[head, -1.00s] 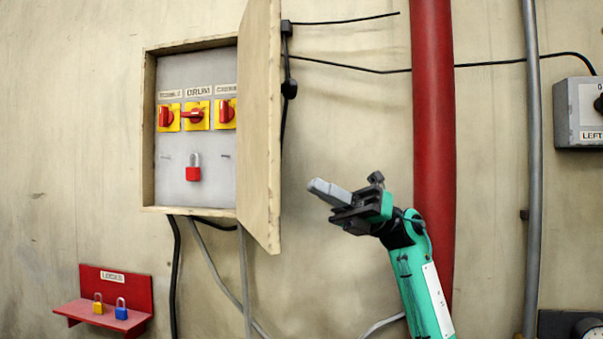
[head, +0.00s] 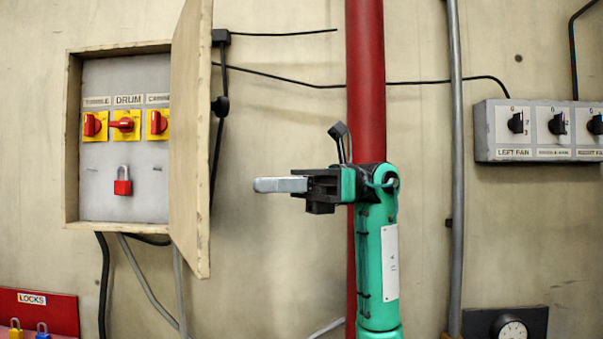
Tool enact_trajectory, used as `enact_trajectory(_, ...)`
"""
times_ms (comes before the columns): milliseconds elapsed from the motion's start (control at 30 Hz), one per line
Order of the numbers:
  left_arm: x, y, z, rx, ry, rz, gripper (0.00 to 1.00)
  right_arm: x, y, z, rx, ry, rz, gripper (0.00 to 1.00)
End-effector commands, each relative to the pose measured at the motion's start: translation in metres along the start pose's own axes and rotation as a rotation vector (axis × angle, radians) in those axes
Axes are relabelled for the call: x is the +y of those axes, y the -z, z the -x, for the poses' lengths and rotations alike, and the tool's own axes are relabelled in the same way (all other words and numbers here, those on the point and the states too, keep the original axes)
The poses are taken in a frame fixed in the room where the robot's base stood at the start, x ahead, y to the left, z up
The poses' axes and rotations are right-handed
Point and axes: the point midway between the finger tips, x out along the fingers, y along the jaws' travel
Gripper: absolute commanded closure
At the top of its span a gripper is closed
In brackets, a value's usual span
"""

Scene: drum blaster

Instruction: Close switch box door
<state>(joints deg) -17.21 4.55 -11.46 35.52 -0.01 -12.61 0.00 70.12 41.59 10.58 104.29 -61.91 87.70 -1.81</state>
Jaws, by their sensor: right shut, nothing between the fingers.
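The switch box (head: 72,150) is on the wall at the left of the head view. Its wooden door (head: 190,140) stands open, hinged on the right side and swung out toward me. Inside, several red rotary switches on yellow plates show, and a red padlock (head: 122,187) hangs below the middle one, labelled DRUM. My right gripper (head: 258,185) is to the right of the door, shut and empty, its fingers pointing left toward the door. A gap shows between fingertips and door in the picture. My left gripper is not in view.
A red vertical pipe (head: 365,90) runs behind my right arm, with a thinner grey pipe (head: 457,150) to its right. A fan switch box (head: 485,135) is at the far right. A red lock shelf (head: 62,312) with padlocks is at lower left. Cables hang below the switch box.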

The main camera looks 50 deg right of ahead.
Motion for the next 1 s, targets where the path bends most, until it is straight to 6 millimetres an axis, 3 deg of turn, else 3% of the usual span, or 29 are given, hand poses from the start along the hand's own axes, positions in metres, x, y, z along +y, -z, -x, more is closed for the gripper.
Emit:
enact_trajectory(100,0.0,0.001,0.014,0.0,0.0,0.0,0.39,0.0,-0.004,-0.026,0.001,-0.004,0.0,1.0)
enact_trajectory(333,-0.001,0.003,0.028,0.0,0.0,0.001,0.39,0.0,-0.002,-0.054,0.0,-0.002,-0.002,1.0)
enact_trajectory(1000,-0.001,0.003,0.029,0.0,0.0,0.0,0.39,0.0,0.001,-0.064,0.002,0.017,0.0,1.0)
